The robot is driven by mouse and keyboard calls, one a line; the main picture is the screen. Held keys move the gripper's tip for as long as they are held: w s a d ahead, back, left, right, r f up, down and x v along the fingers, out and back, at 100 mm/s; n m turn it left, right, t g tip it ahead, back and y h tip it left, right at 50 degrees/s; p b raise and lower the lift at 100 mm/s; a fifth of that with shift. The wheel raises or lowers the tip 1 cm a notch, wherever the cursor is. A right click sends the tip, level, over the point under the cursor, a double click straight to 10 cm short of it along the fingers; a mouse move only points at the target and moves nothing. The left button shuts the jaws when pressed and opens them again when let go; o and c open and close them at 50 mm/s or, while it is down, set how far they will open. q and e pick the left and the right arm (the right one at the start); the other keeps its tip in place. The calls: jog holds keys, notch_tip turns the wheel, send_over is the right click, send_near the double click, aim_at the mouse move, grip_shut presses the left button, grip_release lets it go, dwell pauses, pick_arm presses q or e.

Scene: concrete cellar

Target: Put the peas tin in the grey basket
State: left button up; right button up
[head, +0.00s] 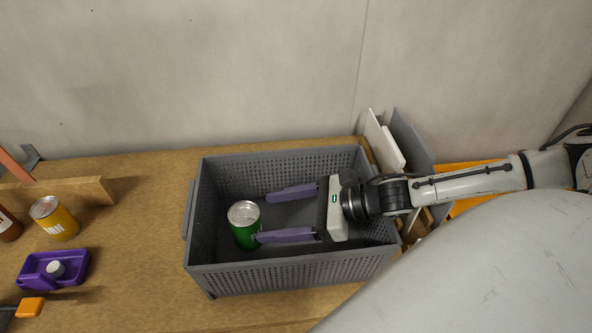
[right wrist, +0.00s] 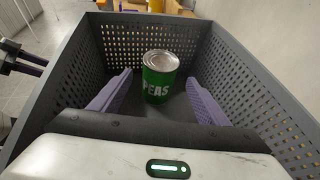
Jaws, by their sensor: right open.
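The green peas tin (head: 245,226) stands upright inside the grey basket (head: 290,281), toward its left end. In the right wrist view the tin (right wrist: 159,78) shows its "PEAS" label and rests on the basket floor. My right gripper (head: 274,215) is inside the basket with its purple fingers spread wide. In the right wrist view the fingers (right wrist: 155,97) are on either side, with gaps between them and the tin. The gripper is empty.
A yellow tin (head: 55,219) and a purple tray (head: 52,268) with a small white item are left of the basket on the wooden bench (head: 140,225). White and grey panels (head: 385,143) stand behind the basket's right end.

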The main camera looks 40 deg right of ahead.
jog(key=shift+p+v, duration=0.8)
jog(key=shift+v, duration=1.55)
